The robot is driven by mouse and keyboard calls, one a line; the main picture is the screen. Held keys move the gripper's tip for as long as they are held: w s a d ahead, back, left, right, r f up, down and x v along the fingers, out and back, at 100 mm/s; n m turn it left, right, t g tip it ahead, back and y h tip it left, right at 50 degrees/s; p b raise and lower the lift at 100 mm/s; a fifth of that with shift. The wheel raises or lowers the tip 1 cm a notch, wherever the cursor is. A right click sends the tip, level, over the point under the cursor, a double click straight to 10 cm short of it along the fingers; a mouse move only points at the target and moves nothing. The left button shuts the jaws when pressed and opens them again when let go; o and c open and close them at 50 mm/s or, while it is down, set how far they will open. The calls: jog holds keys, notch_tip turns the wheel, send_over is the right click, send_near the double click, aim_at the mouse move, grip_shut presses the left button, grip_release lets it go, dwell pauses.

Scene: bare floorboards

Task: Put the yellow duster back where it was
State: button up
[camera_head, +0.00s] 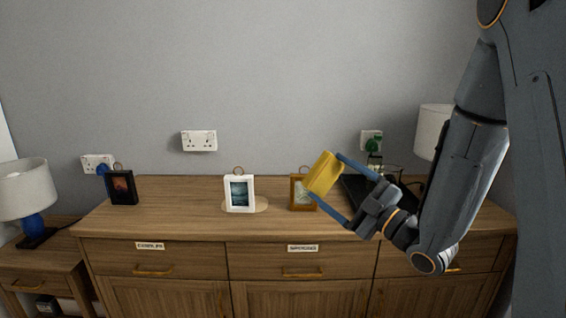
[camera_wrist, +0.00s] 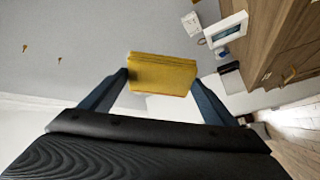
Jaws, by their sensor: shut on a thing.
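The yellow duster (camera_head: 323,174) is a small block held between the two fingers of my gripper (camera_head: 343,189), above the right half of the sideboard top in the head view. In the wrist view the duster (camera_wrist: 162,74) spans the gap between the fingertips of my gripper (camera_wrist: 160,84). My gripper is shut on it and holds it in the air, clear of the wood. The duster partly covers the brown picture frame (camera_head: 301,199) behind it in the head view.
The wooden sideboard (camera_head: 170,215) carries a black frame (camera_head: 121,187), a white frame (camera_head: 239,194) on a pale round patch (camera_head: 262,205), and a dark flat object (camera_head: 357,190) behind my gripper. Lamps (camera_head: 24,190) (camera_head: 432,130) stand at both sides. Bare wood lies between the black and white frames.

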jog(key=s+d+f+n+g+y, duration=0.1)
jog(key=s+d+f, duration=0.15)
jog(key=f, duration=0.85)
jog(key=s+d+f+n+g+y, duration=0.1)
jog(key=d+f, duration=0.2)
jog(key=f, duration=0.8)
jog(key=s+d+f+g+y, duration=0.1)
jog(key=d+f, duration=0.1)
jog(key=f, duration=0.9)
jog(key=shift+s+r+p, duration=0.2)
jog(key=shift+r+p, duration=0.45)
jog(key=shift+r, duration=0.1)
jog(key=shift+s+r+p, duration=0.2)
jog(key=shift+r+p, duration=0.45)
jog(key=shift+r, duration=0.1)
jog(key=shift+s+r+p, duration=0.2)
jog(key=shift+r+p, duration=0.45)
jog(key=shift+r, duration=0.1)
